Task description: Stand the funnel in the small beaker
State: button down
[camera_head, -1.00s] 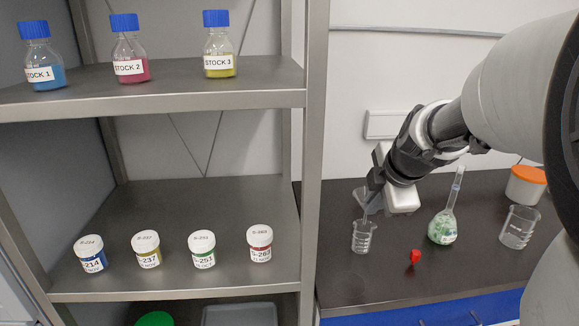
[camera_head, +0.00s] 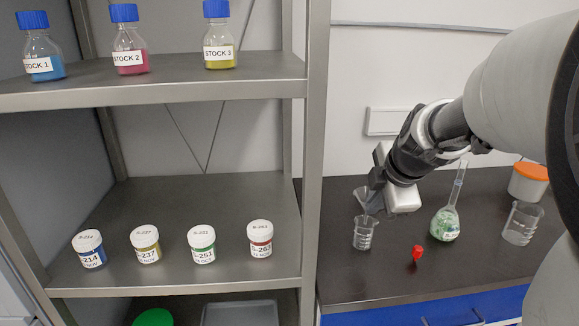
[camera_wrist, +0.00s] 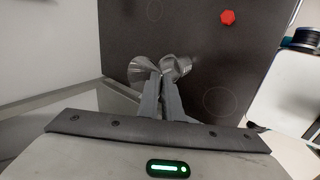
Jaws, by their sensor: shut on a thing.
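The clear funnel (camera_head: 361,195) is held in my gripper (camera_head: 373,203), with its wide cone to the left of the fingers. The small beaker (camera_head: 364,236), clear glass with markings, stands on the dark bench just below the fingertips. In the wrist view the funnel's cone (camera_wrist: 139,69) shows left of the gripper (camera_wrist: 163,80), and the small beaker (camera_wrist: 180,66) shows right of it. The fingers are shut on the funnel. The funnel's stem is hard to make out, and I cannot tell whether its tip is inside the beaker's rim.
A red stopper (camera_head: 417,253) lies in front. A volumetric flask with green contents (camera_head: 445,224), a larger beaker (camera_head: 521,224) and an orange-lidded tub (camera_head: 528,182) stand to the right. The metal shelf's post (camera_head: 315,150) rises close on the left.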

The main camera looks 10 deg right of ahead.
jog(key=shift+f+b, duration=1.8)
jog(key=shift+f, duration=0.1)
jog(key=c, duration=1.9)
grip_release()
jog(key=shift+o, duration=0.2)
jog(key=shift+s+f, duration=0.1)
jog(key=shift+f, duration=0.05)
jog(key=shift+f, duration=0.1)
jog(key=shift+s+a, duration=0.1)
